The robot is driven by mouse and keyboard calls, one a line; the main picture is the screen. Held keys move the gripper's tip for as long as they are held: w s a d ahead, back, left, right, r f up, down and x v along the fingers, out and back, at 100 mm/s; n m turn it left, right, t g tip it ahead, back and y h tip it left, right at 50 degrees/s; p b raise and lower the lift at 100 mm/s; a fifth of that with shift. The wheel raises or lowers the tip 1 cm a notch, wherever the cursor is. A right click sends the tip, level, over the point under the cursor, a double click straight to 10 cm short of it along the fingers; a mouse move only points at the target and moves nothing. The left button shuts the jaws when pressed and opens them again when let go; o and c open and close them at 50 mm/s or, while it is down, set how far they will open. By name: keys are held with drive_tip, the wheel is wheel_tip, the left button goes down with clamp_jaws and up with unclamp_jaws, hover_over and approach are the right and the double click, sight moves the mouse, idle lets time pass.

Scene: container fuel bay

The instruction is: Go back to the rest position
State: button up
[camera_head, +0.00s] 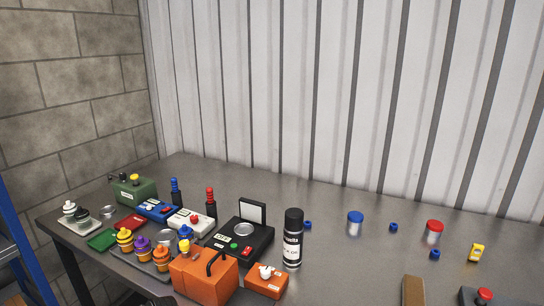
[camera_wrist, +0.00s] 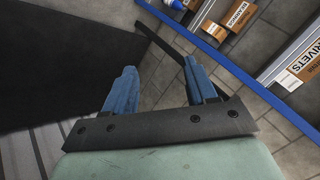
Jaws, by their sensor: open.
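My gripper (camera_wrist: 163,88) shows in the wrist view with its two blue fingers spread wide apart. Nothing is between the fingers. Beyond them are a grey tiled floor and part of a blue-edged shelf (camera_wrist: 225,62). My gripper is not in the head view, so its place relative to the table (camera_head: 345,262) cannot be told from there.
The table carries a black scale (camera_head: 240,243), an orange case (camera_head: 203,275), a black spray can (camera_head: 292,240), a green can (camera_head: 134,190) and several small bottles. Blue-lidded (camera_head: 355,223) and red-lidded (camera_head: 434,232) jars stand right. A corrugated wall (camera_head: 340,90) rises behind.

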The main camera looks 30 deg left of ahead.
drive_tip(key=w+d+f+n, duration=0.1)
drive_tip(key=d+f, duration=0.1)
drive_tip(key=f, duration=0.7)
drive_tip(key=w+d+f+n, duration=0.1)
drive_tip(key=d+f, duration=0.2)
drive_tip(key=f, duration=0.5)
drive_tip(key=w+d+f+m+h, duration=0.15)
drive_tip(key=w+d+f, duration=0.3)
drive_tip(key=d, duration=0.55)
drive_tip(key=w+d+f+m+h, duration=0.15)
drive_tip(key=w+d+f, duration=0.3)
drive_tip(key=d, duration=0.65)
drive_tip(key=w+d+f+m+h, duration=0.15)
drive_tip(key=w+d+f, duration=0.35)
drive_tip(key=d, duration=0.5)
drive_tip(key=s+d+f+m+g+h, duration=0.1)
drive_tip(key=s+d+f+h, duration=0.15)
drive_tip(key=d, duration=0.95)
drive_tip(key=s+d+f+m+g+h, duration=0.1)
drive_tip(key=s+d+f+m, duration=0.15)
drive_tip(key=d, duration=0.95)
drive_tip(key=s+d+m+g, duration=0.2)
drive_tip(key=s+d+g, duration=0.1)
drive_tip(key=s+d, duration=1)
drive_tip(key=d+f, duration=0.1)
drive_tip(key=d, duration=0.2)
drive_tip(key=shift+s+d+m, duration=0.2)
drive_tip(key=shift+s+m, duration=0.1)
drive_tip(key=shift+s, duration=0.05)
